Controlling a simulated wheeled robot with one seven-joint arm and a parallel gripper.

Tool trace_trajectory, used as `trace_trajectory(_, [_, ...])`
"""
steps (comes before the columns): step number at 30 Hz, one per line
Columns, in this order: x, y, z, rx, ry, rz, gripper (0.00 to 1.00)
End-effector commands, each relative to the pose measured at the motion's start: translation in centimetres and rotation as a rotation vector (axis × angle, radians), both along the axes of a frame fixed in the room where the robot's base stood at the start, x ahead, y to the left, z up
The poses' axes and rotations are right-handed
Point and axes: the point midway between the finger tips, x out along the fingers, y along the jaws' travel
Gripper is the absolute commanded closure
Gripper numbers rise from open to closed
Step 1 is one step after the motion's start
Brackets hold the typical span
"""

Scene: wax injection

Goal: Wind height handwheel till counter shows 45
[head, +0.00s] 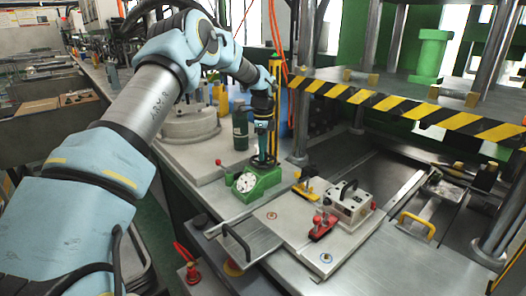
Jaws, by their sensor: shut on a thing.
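My gripper (264,150) points down over a small green stand (262,183) near the middle of the head view. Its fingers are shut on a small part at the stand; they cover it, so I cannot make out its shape. No handwheel shows clearly. A round white dial (246,182) with a dark rim sits on the front left of the green stand. Its reading is too small to tell. I see no number counter that I can read. A tall yellow column (275,68) rises behind my gripper.
A dark green bottle (240,131) stands just left of my gripper. A steel plate with a boxed fixture (347,202) and a red clamp (322,226) lies to the right. The press has a yellow-black striped edge (398,101). A red-knobbed lever (219,162) juts out at the left.

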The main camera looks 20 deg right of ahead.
Motion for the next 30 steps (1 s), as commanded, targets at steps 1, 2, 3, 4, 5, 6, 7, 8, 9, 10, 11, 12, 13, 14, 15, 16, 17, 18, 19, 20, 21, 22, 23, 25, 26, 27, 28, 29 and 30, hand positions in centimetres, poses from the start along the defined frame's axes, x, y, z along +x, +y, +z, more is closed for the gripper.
trace_trajectory(1, [-0.03, 0.02, 0.02, 0.001, 0.002, 0.0, 1.0])
trace_trajectory(2, [-0.03, 0.02, 0.01, 0.001, 0.002, 0.0, 1.0])
trace_trajectory(3, [-0.04, 0.03, 0.01, 0.001, 0.002, 0.002, 1.0])
trace_trajectory(4, [-0.04, 0.03, 0.01, 0.001, 0.002, 0.003, 1.0])
trace_trajectory(5, [-0.04, 0.03, 0.01, 0.001, 0.002, 0.006, 1.0])
trace_trajectory(6, [-0.04, 0.03, 0.0, 0.001, 0.002, 0.012, 1.0])
trace_trajectory(7, [-0.03, 0.02, 0.0, 0.001, 0.002, 0.017, 1.0])
trace_trajectory(8, [-0.03, 0.03, -0.01, 0.002, 0.001, 0.024, 1.0])
trace_trajectory(9, [-0.02, 0.04, -0.02, 0.002, 0.001, 0.035, 1.0])
trace_trajectory(10, [-0.01, 0.04, -0.02, 0.002, 0.001, 0.046, 1.0])
trace_trajectory(11, [-0.01, 0.04, -0.03, 0.002, 0.001, 0.059, 1.0])
trace_trajectory(12, [0.0, 0.04, -0.03, 0.001, 0.0, 0.077, 1.0])
trace_trajectory(13, [0.0, 0.02, -0.03, 0.001, 0.0, 0.094, 1.0])
trace_trajectory(14, [0.01, 0.01, -0.04, 0.001, 0.0, 0.112, 1.0])
trace_trajectory(15, [0.0, -0.01, -0.04, 0.001, 0.0, 0.139, 1.0])
trace_trajectory(16, [0.0, -0.01, -0.04, 0.001, 0.0, 0.161, 1.0])
trace_trajectory(17, [0.01, -0.01, -0.04, 0.001, 0.0, 0.184, 1.0])
trace_trajectory(18, [0.0, -0.03, -0.04, 0.001, -0.001, 0.216, 1.0])
trace_trajectory(19, [-0.01, -0.04, -0.03, 0.001, -0.001, 0.243, 1.0])
trace_trajectory(20, [-0.02, -0.06, -0.03, 0.001, -0.001, 0.27, 1.0])
trace_trajectory(21, [0.0, -0.04, -0.04, 0.001, -0.001, 0.307, 1.0])
trace_trajectory(22, [0.02, -0.02, -0.04, 0.001, -0.001, 0.335, 1.0])
trace_trajectory(23, [0.02, -0.02, -0.04, 0.001, -0.001, 0.364, 1.0])
trace_trajectory(25, [0.01, -0.04, -0.05, 0.001, -0.001, 0.432, 1.0])
trace_trajectory(26, [0.01, -0.03, -0.05, 0.001, -0.001, 0.461, 1.0])
trace_trajectory(27, [0.01, -0.04, -0.05, 0.001, -0.001, 0.498, 1.0])
trace_trajectory(28, [-0.01, -0.07, -0.05, 0.001, -0.001, 0.526, 1.0])
trace_trajectory(29, [-0.02, -0.07, -0.05, 0.0, 0.0, 0.555, 1.0])
trace_trajectory(30, [0.0, -0.05, -0.05, 0.0, -0.001, 0.593, 1.0])
